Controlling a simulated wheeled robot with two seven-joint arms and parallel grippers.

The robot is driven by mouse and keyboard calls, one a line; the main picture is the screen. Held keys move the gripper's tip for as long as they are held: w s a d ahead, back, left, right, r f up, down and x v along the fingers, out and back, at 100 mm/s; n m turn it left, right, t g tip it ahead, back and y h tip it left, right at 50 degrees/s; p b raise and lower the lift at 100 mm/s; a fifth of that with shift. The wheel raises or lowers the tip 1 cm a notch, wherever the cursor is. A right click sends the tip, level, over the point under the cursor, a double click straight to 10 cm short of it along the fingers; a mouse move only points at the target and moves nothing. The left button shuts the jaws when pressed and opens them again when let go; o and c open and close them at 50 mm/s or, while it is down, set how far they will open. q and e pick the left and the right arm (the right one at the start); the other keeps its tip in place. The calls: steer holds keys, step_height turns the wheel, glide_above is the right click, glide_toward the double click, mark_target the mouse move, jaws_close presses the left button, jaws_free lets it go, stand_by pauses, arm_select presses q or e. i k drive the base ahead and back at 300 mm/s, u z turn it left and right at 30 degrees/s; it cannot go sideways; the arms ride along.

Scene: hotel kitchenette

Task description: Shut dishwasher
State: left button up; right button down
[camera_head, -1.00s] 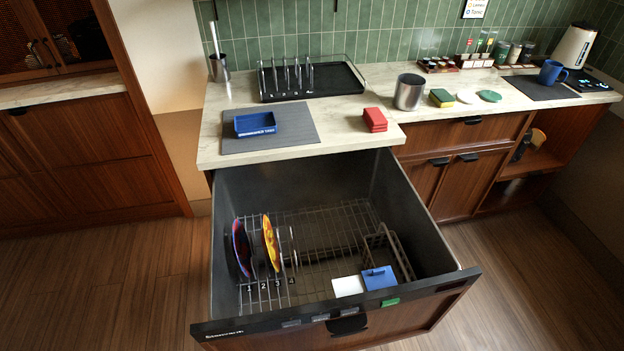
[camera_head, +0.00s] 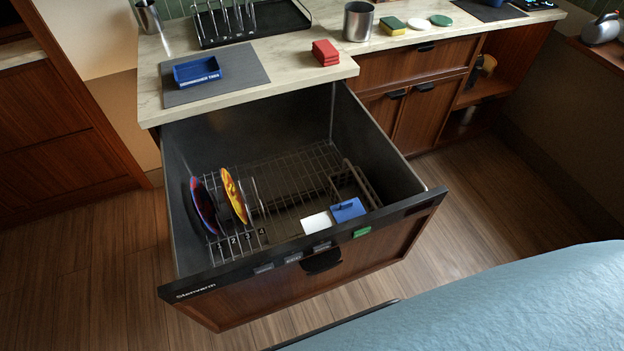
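The dishwasher (camera_head: 290,262) is a drawer type with a dark rim and a wooden front, pulled far out from under the counter. A black handle (camera_head: 322,262) sits at the middle of its front. Inside, a wire rack (camera_head: 290,172) holds a dark red and blue plate (camera_head: 203,204) and a yellow-orange plate (camera_head: 234,194), both upright in slots at the left. A white block (camera_head: 317,223) and a blue box (camera_head: 348,210) lie near the front wall. A green tag (camera_head: 362,232) is on the front's top edge. Neither of my grippers is in view.
The counter (camera_head: 150,85) above holds a blue tray (camera_head: 197,71), red blocks (camera_head: 326,52), a metal cup (camera_head: 357,22) and a black rack tray (camera_head: 250,32). A light blue surface (camera_head: 500,310) fills the lower right. Wooden floor is bare at the left and right.

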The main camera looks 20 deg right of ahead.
mark_target(280, 152)
steer(key=k, duration=1.2)
steer(key=z, duration=0.25)
steer(key=i, duration=0.65)
steer(key=z, duration=0.2)
